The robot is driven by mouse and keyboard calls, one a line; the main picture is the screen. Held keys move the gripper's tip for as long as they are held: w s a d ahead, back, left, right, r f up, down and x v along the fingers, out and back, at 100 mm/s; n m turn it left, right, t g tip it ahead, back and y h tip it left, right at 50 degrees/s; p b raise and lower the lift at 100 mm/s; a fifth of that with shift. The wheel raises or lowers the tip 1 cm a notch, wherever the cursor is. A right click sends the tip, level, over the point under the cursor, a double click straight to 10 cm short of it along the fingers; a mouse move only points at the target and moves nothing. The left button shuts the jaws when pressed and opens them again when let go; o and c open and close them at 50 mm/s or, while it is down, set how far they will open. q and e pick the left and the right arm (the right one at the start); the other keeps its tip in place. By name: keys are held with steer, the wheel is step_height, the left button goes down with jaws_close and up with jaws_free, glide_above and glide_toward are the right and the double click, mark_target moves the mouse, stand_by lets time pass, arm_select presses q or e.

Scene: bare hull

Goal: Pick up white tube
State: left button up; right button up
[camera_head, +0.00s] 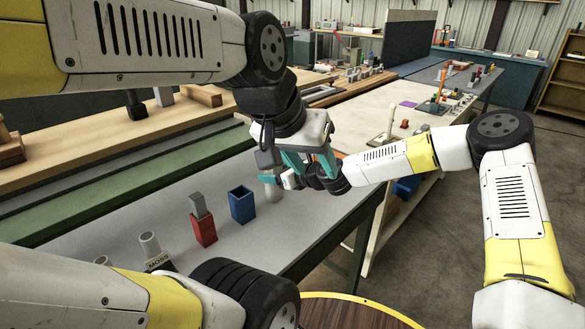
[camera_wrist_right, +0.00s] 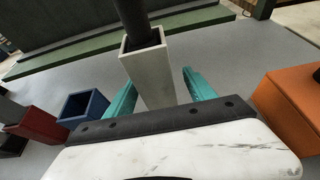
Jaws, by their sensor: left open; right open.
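The white tube (camera_wrist_right: 152,78) is a square, open-topped, off-white container standing upright on the grey table, with a dark rod (camera_wrist_right: 136,20) in its mouth. In the right wrist view my right gripper (camera_wrist_right: 158,90) is open, its teal fingers on either side of the tube; I cannot tell whether they touch it. In the head view the white tube (camera_head: 272,191) is partly hidden by my right gripper (camera_head: 284,180). My left gripper (camera_head: 312,163) is open, close above and to the right, with its teal fingers pointing down.
A blue container (camera_head: 242,205) and a red container (camera_head: 203,229) holding a grey block (camera_head: 199,205) stand to the left. A holder marked MOSS (camera_head: 158,262) has a pale cylinder (camera_head: 149,244). An orange box (camera_wrist_right: 290,108) is close on the right. My two arms nearly meet.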

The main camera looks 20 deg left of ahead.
mark_target(268, 173)
steer(key=x, duration=0.3)
steer(key=shift+s+a, duration=0.1)
steer(key=shift+a, duration=0.05)
steer(key=shift+c, duration=0.4)
jaws_close()
steer(key=shift+r, duration=0.1)
